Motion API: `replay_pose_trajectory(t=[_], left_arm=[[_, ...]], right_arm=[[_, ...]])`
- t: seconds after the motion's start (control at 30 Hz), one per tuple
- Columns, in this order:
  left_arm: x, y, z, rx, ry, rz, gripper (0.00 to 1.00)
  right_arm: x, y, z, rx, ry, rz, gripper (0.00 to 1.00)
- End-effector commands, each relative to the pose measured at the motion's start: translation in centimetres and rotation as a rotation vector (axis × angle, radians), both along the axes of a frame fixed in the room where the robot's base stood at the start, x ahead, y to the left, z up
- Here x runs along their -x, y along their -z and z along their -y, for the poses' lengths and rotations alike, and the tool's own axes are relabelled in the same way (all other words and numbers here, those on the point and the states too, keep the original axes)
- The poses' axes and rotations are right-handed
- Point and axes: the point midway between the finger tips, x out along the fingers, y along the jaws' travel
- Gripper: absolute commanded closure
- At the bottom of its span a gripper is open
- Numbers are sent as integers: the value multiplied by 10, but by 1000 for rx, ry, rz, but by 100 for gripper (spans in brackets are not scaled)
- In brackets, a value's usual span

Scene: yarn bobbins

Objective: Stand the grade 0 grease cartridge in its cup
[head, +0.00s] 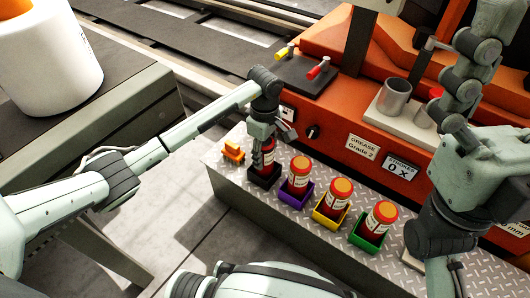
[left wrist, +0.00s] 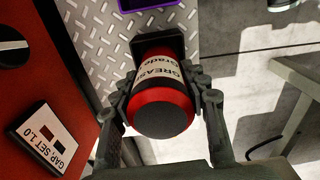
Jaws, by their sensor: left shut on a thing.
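My left gripper (head: 264,146) is shut on a red grease cartridge (head: 268,160) at the left end of a row. In the left wrist view, my left gripper (left wrist: 166,100) has a finger on each side of this cartridge (left wrist: 160,92). It has a dark end face and a pale label reading "GREASE Grade"; the grade number is not readable. Its lower end is in or at a black holder (left wrist: 172,40). A grey metal cup (head: 394,97) stands on a pale plate (head: 382,112) on the orange machine. My right gripper is not in view.
Orange-topped cartridges stand in purple (head: 292,194), yellow (head: 328,220) and green (head: 363,240) holders on the metal tread ledge (head: 290,235). The machine bears a sign (head: 362,147) reading "GREASE Grade 2". My right arm fills the right side.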

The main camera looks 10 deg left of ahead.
Motion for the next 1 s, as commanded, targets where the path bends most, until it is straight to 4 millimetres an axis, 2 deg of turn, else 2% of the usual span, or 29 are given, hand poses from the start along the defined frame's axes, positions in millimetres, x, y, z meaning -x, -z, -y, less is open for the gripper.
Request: replay_pose_trajectory(t=[0.5, 0.53, 0.7, 1.0], left_arm=[[-1, 7, 0, -1, 0, 1, 85], [-1, 6, 0, 0, 0, 2, 52], [0, 6, 0, 0, 0, 1, 32], [0, 5, 0, 0, 0, 0, 32]], right_arm=[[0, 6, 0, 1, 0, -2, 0], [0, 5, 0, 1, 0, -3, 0], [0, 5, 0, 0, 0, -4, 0], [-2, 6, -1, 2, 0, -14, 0]])
